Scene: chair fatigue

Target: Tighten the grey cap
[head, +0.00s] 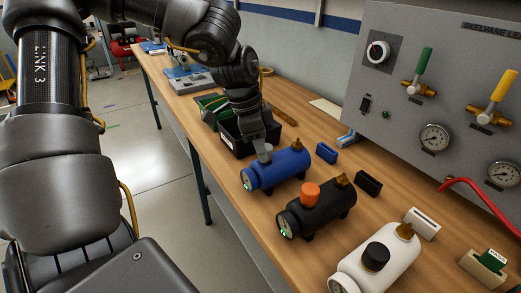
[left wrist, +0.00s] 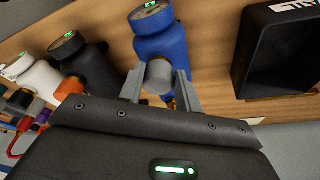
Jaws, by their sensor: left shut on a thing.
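The grey cap (head: 265,154) sits on top of the blue cylinder (head: 284,169), which lies on its side on the wooden bench. My left gripper (head: 262,143) reaches down from above and is shut on the grey cap. In the left wrist view the two fingers of my left gripper (left wrist: 159,88) stand on either side of the grey cap (left wrist: 157,72), with the blue cylinder (left wrist: 160,40) beyond. The fingers partly hide the cap in both views. My right gripper is not in view.
A black cylinder (head: 318,210) with an orange cap (head: 310,193) and a white cylinder (head: 372,268) with a black cap (head: 376,256) lie nearer on the bench. A black bin (head: 237,143) stands just behind my left gripper. A grey gauge panel (head: 450,100) stands at the right.

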